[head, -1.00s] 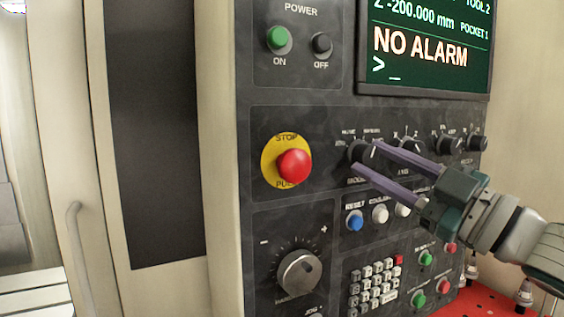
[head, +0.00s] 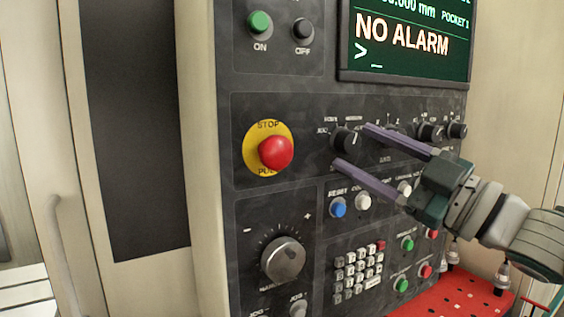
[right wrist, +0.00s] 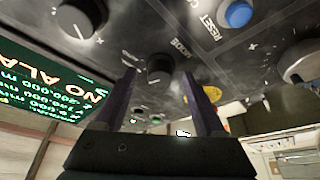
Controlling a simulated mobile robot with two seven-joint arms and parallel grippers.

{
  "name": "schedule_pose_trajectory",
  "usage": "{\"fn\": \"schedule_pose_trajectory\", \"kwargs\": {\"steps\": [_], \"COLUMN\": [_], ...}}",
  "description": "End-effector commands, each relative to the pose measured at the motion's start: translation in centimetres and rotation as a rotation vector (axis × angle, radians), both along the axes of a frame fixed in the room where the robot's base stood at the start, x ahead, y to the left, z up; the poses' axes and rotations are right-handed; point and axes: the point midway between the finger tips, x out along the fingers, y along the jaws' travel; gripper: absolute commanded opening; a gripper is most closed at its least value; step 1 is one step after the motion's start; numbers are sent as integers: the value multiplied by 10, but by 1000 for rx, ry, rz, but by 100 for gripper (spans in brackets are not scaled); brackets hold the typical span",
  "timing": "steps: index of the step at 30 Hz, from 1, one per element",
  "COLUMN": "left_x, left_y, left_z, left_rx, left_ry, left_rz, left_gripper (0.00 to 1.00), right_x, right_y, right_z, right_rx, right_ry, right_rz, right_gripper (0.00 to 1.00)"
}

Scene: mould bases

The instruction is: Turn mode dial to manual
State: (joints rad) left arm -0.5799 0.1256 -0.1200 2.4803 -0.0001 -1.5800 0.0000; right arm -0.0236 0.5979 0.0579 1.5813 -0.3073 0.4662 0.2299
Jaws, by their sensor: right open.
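The mode dial (head: 346,140) is a round black knob with a pale pointer mark, on the dark control panel below the screen. My right gripper (head: 354,146) is open, its two purple fingers pointing at the panel with one tip above right of the dial and the other below it. In the right wrist view the dial (right wrist: 160,68) shows between the two fingers (right wrist: 158,77), beside the word MODE. I see no clear contact between fingers and dial. The small labels around the dial are too blurred to read surely. My left gripper is not in view.
A red emergency stop (head: 276,152) on a yellow disc sits left of the dial. A blue reset button (head: 338,208) and white buttons lie below. More black knobs (head: 430,131) stand to the right, partly behind my fingers. The screen (head: 410,40) reads NO ALARM.

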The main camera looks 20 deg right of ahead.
Motion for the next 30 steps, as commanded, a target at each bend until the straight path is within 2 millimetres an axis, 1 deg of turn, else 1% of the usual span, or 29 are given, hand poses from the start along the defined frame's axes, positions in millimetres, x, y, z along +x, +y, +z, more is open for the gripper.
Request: {"fn": "schedule_pose_trajectory", "kwargs": {"steps": [1, 6, 12, 15, 21, 30], "left_x": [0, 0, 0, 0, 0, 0], "left_y": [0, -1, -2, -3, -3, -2], "left_z": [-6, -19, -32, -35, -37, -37], "left_rx": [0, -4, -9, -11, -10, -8], "left_ry": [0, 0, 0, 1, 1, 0], "left_rz": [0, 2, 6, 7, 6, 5], "left_gripper": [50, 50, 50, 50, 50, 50], "right_x": [-6, -33, -63, -74, -83, -83], "right_y": [-2, -11, -21, -25, -28, -29], "right_z": [-6, -17, -25, -27, -27, -27], "right_rx": [-1, -2, -2, -1, 0, 0], "right_ry": [2, 4, 3, 2, -1, 0], "right_rz": [1, 2, 2, 1, 2, 1], "right_gripper": [72, 72, 72, 72, 72, 72]}}
